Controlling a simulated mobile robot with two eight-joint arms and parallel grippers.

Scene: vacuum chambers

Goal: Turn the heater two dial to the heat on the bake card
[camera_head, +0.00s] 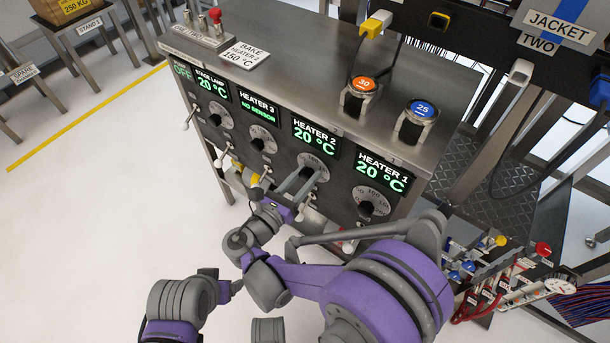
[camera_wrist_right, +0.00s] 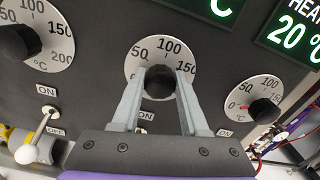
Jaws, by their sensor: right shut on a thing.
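The bake card (camera_head: 244,53) lies on top of the steel cabinet and reads "BAKE HEATER 2 150 °C". The heater two display (camera_head: 316,139) reads 20 °C in green. Below it is the heater two dial (camera_head: 318,161), with a pale scale and a black knob. In the right wrist view the dial (camera_wrist_right: 168,52) shows 50, 100 and 150, with the knob (camera_wrist_right: 159,84) between my fingers. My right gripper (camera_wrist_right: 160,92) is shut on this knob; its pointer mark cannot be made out. My left arm is at the lower left; its fingers are not visible.
The heater 1 dial (camera_wrist_right: 255,101) is close on the right, its red mark near 0. The heater 3 dial (camera_wrist_right: 36,38) is on the left. White toggle switches (camera_wrist_right: 38,124) stick out below. Two round caps (camera_head: 364,83) stand on the cabinet top.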

